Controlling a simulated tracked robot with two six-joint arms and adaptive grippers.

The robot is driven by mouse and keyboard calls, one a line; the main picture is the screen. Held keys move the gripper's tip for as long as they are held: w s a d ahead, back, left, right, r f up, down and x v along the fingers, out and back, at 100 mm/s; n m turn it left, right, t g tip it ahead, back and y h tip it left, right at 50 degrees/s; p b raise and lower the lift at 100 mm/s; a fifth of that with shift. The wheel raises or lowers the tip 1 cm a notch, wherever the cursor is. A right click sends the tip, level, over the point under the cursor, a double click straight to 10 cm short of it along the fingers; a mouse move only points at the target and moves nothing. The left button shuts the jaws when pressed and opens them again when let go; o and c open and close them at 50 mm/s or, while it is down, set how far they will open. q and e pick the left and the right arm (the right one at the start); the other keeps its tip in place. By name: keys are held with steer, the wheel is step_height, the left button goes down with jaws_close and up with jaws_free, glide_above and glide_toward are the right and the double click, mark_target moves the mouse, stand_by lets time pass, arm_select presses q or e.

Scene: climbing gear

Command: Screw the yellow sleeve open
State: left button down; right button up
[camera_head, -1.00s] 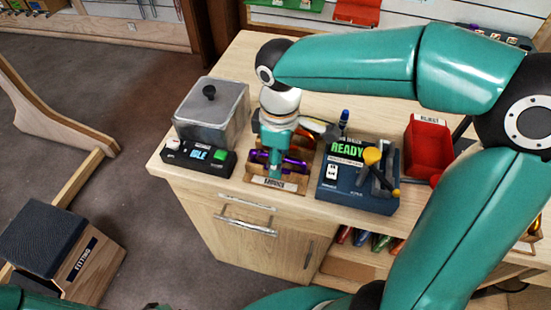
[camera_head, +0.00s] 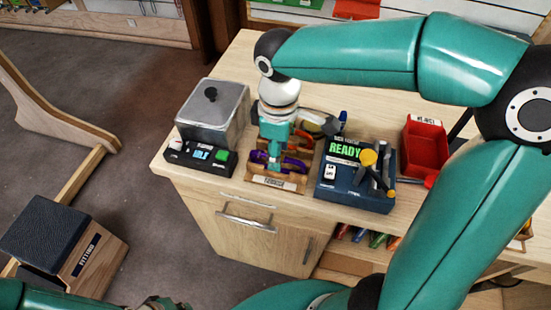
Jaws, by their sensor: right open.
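My right gripper (camera_head: 276,160) points down over the wooden rack (camera_head: 262,182) on the bench and is open. A purple carabiner (camera_head: 292,166) lies in the rack at the fingertips. The gripper partly covers it, and I cannot tell whether they touch. A yellow sleeve on it cannot be made out. Orange-brown pieces (camera_head: 300,143) show behind the purple one. My left gripper is not clearly visible; only parts of my left arm show at the bottom edge.
Left of the rack stand a lidded grey container (camera_head: 213,112) and a small box with a green button (camera_head: 200,157). The bench top behind is clear.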

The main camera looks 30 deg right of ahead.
steer(key=shift+s+a, duration=0.5)
steer(key=shift+a, duration=0.05)
steer(key=shift+f, duration=0.15)
steer(key=shift+f+b, duration=1.25)
steer(key=shift+w+d, duration=0.5)
steer(key=shift+d, duration=0.1)
steer(key=shift+r+p, duration=1.45)
steer(key=shift+p, duration=0.05)
